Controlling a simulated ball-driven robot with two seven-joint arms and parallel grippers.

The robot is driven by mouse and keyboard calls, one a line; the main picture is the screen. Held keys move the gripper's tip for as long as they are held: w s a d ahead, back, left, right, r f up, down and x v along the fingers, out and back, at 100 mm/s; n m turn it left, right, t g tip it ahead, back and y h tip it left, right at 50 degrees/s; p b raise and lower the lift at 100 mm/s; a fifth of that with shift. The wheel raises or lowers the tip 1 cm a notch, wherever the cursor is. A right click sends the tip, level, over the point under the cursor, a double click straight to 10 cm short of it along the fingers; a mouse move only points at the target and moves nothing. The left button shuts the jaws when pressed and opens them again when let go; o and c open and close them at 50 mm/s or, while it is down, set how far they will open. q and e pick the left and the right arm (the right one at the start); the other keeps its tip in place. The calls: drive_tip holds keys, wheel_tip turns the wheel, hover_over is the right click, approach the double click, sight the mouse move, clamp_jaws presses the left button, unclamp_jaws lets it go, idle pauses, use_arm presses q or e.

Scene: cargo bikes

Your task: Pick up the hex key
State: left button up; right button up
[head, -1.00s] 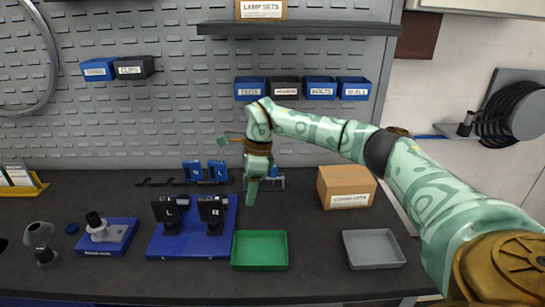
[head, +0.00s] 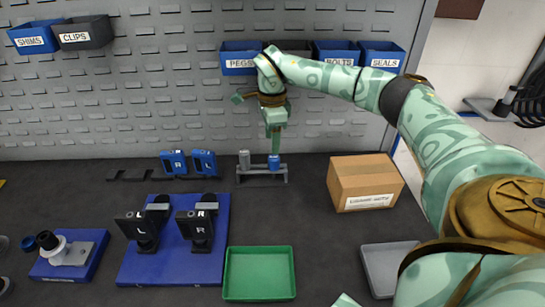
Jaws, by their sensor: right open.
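I cannot make out a hex key for certain. A small grey rack (head: 262,178) stands near the back of the dark bench, with a grey cylinder (head: 244,160) at its left and a blue cylinder (head: 274,162) right of its middle. My right gripper (head: 275,143) points down just above the blue cylinder in the picture. It is open, and I see nothing held in it. Whether it touches the cylinder I cannot tell. My left gripper is not in view.
A blue base (head: 180,272) holds black L and R blocks. A green tray (head: 259,273) and grey tray (head: 382,268) look empty. A cardboard box (head: 365,183) stands right of the rack. Blue blocks (head: 189,163) stand left of it. Labelled bins (head: 240,58) hang behind.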

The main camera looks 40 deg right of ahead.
sight(274, 157)
wheel_tip(274, 157, down, 3)
drive_tip(key=shift+w+f+b, duration=0.1)
drive_tip(key=shift+f+b, duration=0.05)
drive_tip(key=shift+b, duration=0.15)
drive_tip(key=f, duration=0.1)
drive_tip(key=f+b, duration=0.1)
drive_tip(key=f, duration=0.2)
drive_tip(key=shift+s+d+f+b, duration=0.2)
drive_tip(key=shift+s+f+b, duration=0.1)
drive_tip(key=shift+b, duration=0.1)
drive_tip(key=shift+w+f, duration=0.1)
drive_tip(key=shift+f, duration=0.2)
drive_tip(key=shift+r, duration=0.1)
drive_tip(key=c, duration=1.1)
